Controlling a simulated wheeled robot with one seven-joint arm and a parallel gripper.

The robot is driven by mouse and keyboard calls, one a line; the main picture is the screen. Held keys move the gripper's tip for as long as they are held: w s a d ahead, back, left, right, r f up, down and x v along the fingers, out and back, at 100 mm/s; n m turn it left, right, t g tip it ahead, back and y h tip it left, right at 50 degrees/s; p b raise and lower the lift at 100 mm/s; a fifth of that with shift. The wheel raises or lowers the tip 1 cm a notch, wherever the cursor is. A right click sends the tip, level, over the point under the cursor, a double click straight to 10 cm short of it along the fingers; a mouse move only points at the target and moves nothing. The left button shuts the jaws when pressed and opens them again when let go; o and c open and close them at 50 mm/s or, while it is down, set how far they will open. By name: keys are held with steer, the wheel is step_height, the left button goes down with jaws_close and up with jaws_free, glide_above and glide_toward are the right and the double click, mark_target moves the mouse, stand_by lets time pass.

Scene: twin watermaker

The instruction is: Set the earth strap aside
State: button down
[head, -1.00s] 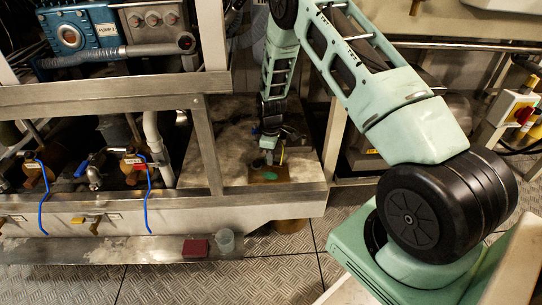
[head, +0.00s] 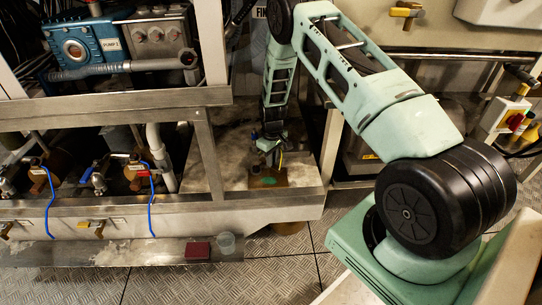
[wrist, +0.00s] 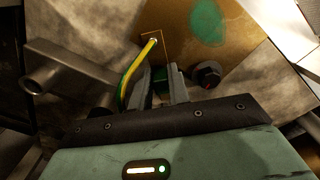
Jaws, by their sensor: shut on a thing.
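The earth strap (wrist: 125,88), a green-and-yellow cable, shows in the wrist view. Its upper end meets a small tab on a brown plate (wrist: 188,28) with a green patch. The strap curves down to the left of my gripper (wrist: 160,76), and its lower part is hidden behind the gripper body. The gripper is shut with a dark green piece between its fingers, seemingly part of the strap. In the head view my gripper (head: 268,156) reaches down just above the brown plate (head: 282,180) on the metal shelf. The strap is only a tiny yellow trace there.
A dark round bolt (wrist: 208,74) stands right of the fingers, and a grey metal tube (wrist: 45,78) lies to the left. A frame post (head: 208,150) rises left of the gripper. A red block (head: 198,250) and a clear cup (head: 226,243) stand on the front ledge.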

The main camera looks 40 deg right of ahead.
mark_target(274, 164)
steer(key=shift+d+m+p, duration=0.25)
steer(key=shift+m+p, duration=0.05)
steer(key=shift+m, duration=0.4)
steer(key=shift+d+m+p, duration=0.2)
steer(key=shift+m+p, duration=0.1)
steer(key=shift+m, duration=0.4)
steer(key=c, duration=1.3)
jaws_free()
step_height(274, 164, up, 8)
steer(key=shift+f+p, duration=0.2)
steer(key=shift+p, duration=0.95)
